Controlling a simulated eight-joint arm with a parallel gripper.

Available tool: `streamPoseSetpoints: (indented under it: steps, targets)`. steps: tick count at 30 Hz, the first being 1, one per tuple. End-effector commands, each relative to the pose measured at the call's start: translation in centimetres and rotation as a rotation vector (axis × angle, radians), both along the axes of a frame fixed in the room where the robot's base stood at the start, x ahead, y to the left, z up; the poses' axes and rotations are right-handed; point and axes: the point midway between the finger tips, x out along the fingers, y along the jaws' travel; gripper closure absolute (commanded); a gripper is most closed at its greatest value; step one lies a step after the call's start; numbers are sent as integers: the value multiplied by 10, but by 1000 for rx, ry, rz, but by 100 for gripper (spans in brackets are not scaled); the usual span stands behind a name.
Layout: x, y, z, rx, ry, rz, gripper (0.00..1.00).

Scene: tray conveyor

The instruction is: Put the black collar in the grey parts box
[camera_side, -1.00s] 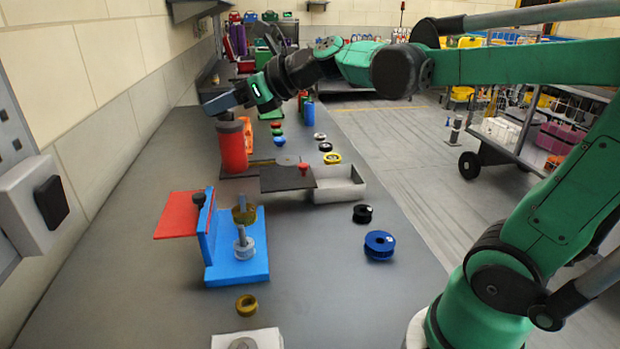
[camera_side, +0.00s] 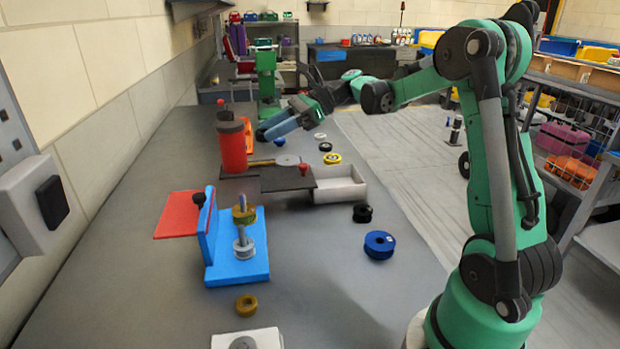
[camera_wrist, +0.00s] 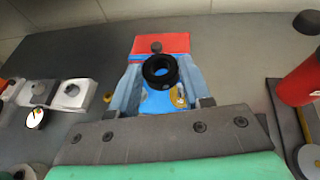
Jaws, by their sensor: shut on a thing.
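My gripper (camera_side: 272,133) is raised in the air and points left and down in the side view. It is shut on a black collar (camera_wrist: 160,69), whose open hole shows in the wrist view; a dark part of it (camera_side: 261,136) shows at the jaw tips in the side view. The light grey parts box (camera_side: 346,191) is open at the top and stands near the middle of the bench. A dark plate (camera_side: 280,180) with a red knob lies at its left end. The box floor is only partly visible.
A blue fixture (camera_side: 240,269) with a red plate (camera_side: 177,215) and a post stands nearer. A red cylinder (camera_side: 233,150) stands left of the box. A black ring (camera_side: 362,213) and a blue spool (camera_side: 379,245) lie on the bench in front of the box.

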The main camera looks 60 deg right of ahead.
Motion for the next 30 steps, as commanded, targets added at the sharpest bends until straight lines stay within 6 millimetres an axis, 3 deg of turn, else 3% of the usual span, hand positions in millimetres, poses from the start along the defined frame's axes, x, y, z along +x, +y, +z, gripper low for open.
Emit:
streamPoseSetpoints:
  steps: [5, 12, 18, 30]
  targets:
    - [-3, -5, -25, -1, 0, 26, 100]
    - [-3, -4, -95, -1, 1, 25, 100]
    - [-3, -4, -143, 0, 1, 23, 100]
    - [-2, -4, -186, 0, 1, 23, 100]
